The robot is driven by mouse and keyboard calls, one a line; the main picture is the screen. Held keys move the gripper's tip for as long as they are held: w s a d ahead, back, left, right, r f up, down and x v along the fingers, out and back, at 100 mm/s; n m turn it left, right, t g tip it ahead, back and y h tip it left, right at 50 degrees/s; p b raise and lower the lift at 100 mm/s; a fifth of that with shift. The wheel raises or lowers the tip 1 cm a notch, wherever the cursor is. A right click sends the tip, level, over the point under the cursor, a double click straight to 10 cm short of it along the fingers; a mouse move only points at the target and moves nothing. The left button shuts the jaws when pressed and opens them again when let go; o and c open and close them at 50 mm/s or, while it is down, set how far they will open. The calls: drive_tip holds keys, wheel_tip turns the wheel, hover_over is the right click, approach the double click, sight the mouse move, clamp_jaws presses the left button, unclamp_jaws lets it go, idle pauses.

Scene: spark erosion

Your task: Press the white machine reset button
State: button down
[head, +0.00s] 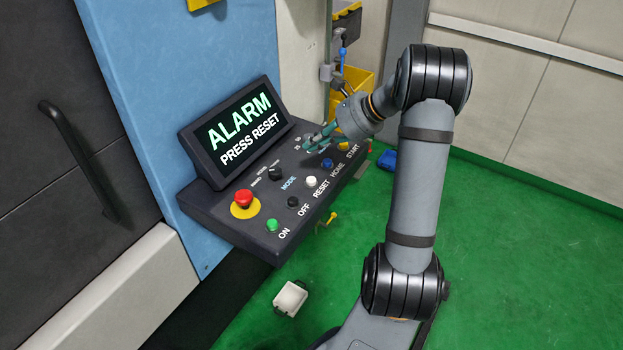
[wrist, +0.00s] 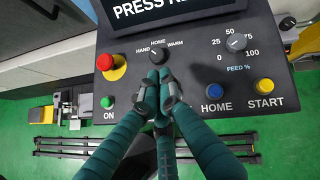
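The white reset button (head: 311,181) stands on the dark control panel (head: 239,229), beside the RESET label in the head view. In the wrist view it is hidden behind my fingers. My gripper (head: 315,141) is above the panel's far right part in the head view, apart from the white button. In the wrist view my gripper (wrist: 158,80) has its teal fingers drawn together at the tips, with nothing held. The fingertips cover the panel middle there, below the mode labels. Whether they touch the panel cannot be told. The screen (head: 240,131) reads ALARM PRESS RESET.
Near the white button are a black OFF button (head: 292,202), a blue HOME button (head: 327,163) and a yellow START button (head: 342,146). A red emergency button (head: 243,198), green ON button (head: 272,225) and mode knob (head: 275,174) are to the left. The feed knob (wrist: 236,42) is upper right.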

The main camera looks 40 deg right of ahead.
sight(314, 180)
drive_tip(key=shift+f+b, duration=3.5)
drive_tip(key=shift+f, duration=0.8)
drive_tip(key=shift+f, duration=0.1)
drive_tip(key=shift+f+b, duration=0.3)
drive_tip(key=shift+b, duration=0.2)
drive_tip(key=shift+f+b, duration=0.4)
drive_tip(key=shift+r, duration=0.1)
drive_tip(key=shift+r+p, duration=0.6)
drive_tip(key=shift+r, duration=0.15)
drive_tip(key=shift+r, duration=0.1)
drive_tip(key=shift+r+p, duration=1.95)
drive_tip(key=shift+r, duration=0.45)
